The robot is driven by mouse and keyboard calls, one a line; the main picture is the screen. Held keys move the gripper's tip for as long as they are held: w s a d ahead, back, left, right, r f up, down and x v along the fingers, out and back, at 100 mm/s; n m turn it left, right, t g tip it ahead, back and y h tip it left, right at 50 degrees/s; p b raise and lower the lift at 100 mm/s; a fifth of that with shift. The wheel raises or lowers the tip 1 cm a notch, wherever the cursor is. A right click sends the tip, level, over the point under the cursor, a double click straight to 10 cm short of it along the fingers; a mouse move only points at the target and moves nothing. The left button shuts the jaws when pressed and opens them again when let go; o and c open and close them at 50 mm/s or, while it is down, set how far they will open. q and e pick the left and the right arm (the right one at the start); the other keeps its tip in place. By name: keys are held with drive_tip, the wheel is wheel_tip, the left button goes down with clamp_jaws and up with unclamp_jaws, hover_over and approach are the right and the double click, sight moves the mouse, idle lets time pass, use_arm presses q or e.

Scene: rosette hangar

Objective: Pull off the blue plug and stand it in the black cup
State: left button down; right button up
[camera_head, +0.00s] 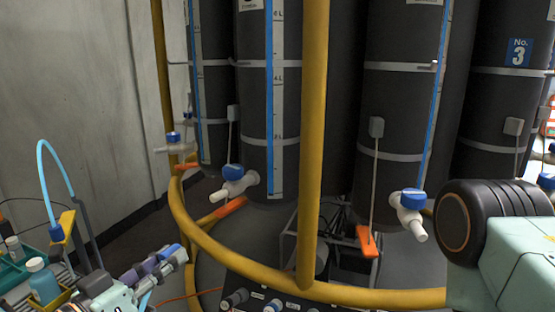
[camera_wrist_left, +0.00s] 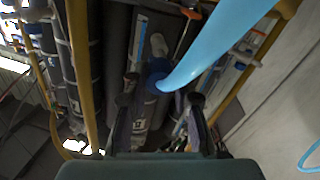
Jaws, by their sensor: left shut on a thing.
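My left gripper (camera_head: 172,258) reaches in at the lower left of the head view, its fingers pointing up and to the right. It is shut on the blue plug, which shows as a dark blue piece (camera_wrist_left: 157,75) between the fingertips (camera_wrist_left: 160,98) in the left wrist view. A light blue hose runs from the plug toward the upper right of that view. A white valve (camera_wrist_left: 158,44) shows just beyond the plug; I cannot tell whether they touch. I cannot make out the black cup. My right gripper is not in view.
Tall dark tanks (camera_head: 270,110) stand behind a yellow rail (camera_head: 225,258) and yellow post (camera_head: 316,120). White valves with blue handles (camera_head: 234,180) stick out from them. A bottle (camera_head: 42,282) stands at the lower left, near a light blue hose loop (camera_head: 43,165). A connector panel (camera_head: 265,300) is at bottom centre.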

use_arm(q)
drive_tip(key=s+f, duration=0.5)
drive_tip(key=f, duration=0.5)
drive_tip(key=shift+s+d+f, duration=0.15)
drive_tip(key=shift+s+d, duration=0.05)
drive_tip(key=shift+d, duration=0.15)
drive_tip(key=shift+s+a, duration=0.1)
drive_tip(key=shift+a, duration=0.05)
